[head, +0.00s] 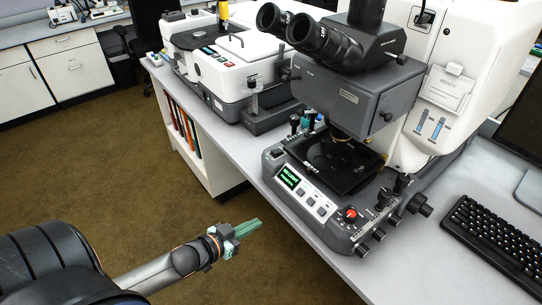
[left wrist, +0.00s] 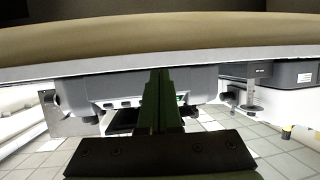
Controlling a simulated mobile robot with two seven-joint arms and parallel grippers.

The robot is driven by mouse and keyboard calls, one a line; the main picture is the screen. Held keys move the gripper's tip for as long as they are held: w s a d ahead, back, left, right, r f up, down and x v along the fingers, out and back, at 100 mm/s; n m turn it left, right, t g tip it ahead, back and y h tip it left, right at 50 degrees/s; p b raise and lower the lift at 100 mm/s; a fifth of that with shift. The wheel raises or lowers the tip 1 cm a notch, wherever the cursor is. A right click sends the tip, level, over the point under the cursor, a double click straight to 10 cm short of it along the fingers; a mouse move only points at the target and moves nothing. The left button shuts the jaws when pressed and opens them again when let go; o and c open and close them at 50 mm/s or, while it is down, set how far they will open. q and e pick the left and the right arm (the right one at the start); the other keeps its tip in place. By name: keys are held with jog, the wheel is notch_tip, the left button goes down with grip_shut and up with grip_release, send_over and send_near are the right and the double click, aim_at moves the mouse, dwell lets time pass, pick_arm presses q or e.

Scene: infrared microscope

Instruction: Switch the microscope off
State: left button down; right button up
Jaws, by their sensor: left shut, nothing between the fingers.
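The microscope (head: 345,98) stands on the grey bench, with black eyepieces at its top and a dark stage (head: 333,160) below. Its sloped front panel has a lit display (head: 290,178) with green text, several grey buttons (head: 310,199) and a red-topped knob (head: 351,214). My left gripper (head: 259,224) has green fingers, shut and empty. It is over the carpet, left of the bench's front edge, apart from the microscope. In the left wrist view, the shut fingers (left wrist: 160,75) point toward the microscope base (left wrist: 105,92), which appears upside down and is partly covered by them. My right gripper is out of view.
The bench edge (head: 283,212) lies between my left gripper and the panel. A white instrument (head: 228,65) stands left of the microscope, and a black keyboard (head: 492,238) lies to the right. Side knobs (head: 420,205) stick out near the panel. The carpet (head: 110,150) is clear.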

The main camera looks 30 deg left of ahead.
pick_arm(q)
jog(key=w+a+r+t+h+b, duration=0.1)
jog(key=w+a+r+t, duration=0.1)
jog(key=w+a+r, duration=0.35)
jog(key=m+h, duration=0.2)
send_near(271, 158)
notch_tip(271, 158, up, 2)
jog(key=shift+r+t+b, duration=0.2)
jog(key=shift+t+b, duration=0.1)
jog(key=shift+b, duration=0.1)
jog(key=b+x, duration=0.1)
jog(key=x, duration=0.7)
jog(key=shift+f, duration=0.1)
jog(key=shift+x, duration=0.95)
